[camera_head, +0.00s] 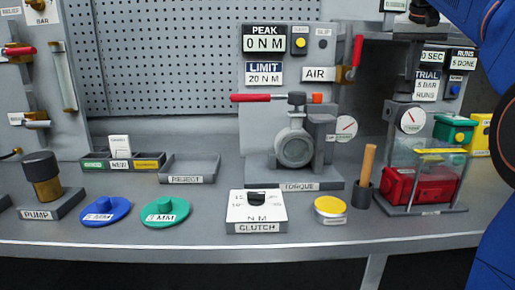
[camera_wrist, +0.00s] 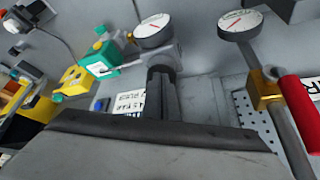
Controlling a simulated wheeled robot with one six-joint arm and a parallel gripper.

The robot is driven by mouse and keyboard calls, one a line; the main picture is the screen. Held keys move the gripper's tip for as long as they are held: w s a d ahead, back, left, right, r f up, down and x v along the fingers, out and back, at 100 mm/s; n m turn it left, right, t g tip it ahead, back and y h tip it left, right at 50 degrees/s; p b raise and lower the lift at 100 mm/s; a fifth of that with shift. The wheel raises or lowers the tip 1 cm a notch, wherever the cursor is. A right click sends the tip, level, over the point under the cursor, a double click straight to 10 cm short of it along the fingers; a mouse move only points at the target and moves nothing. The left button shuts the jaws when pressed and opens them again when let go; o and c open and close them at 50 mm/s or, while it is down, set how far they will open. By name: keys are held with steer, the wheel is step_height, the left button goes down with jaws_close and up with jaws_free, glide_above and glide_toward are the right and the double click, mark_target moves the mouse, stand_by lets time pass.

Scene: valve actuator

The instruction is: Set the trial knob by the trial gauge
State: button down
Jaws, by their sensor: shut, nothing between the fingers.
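The trial gauge (camera_head: 413,121) is a round white dial with a red needle, on the right-hand station. It appears to be the dial (camera_wrist: 155,30) at the top of the wrist view. No contact with a knob can be made out.
A red-handled brass valve (camera_head: 354,62) stands left of the station and close to my gripper's right in the wrist view (camera_wrist: 265,90). A clear case with a red part (camera_head: 420,186) is below the gauge. Green (camera_head: 455,130) and yellow boxes stand behind. My blue arm fills the right.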

steer(key=shift+w+a, duration=0.6)
steer(key=shift+a, duration=0.25)
stand_by(0.4)
steer(key=shift+s+a, duration=0.1)
step_height(320, 180, up, 6)
steer(key=shift+s+a, duration=0.2)
stand_by(0.7)
step_height(320, 180, down, 6)
steer(key=s+d, duration=0.1)
steer(key=d, duration=0.1)
steer(key=shift+d, duration=0.4)
stand_by(0.7)
steer(key=shift+w, duration=0.15)
stand_by(0.6)
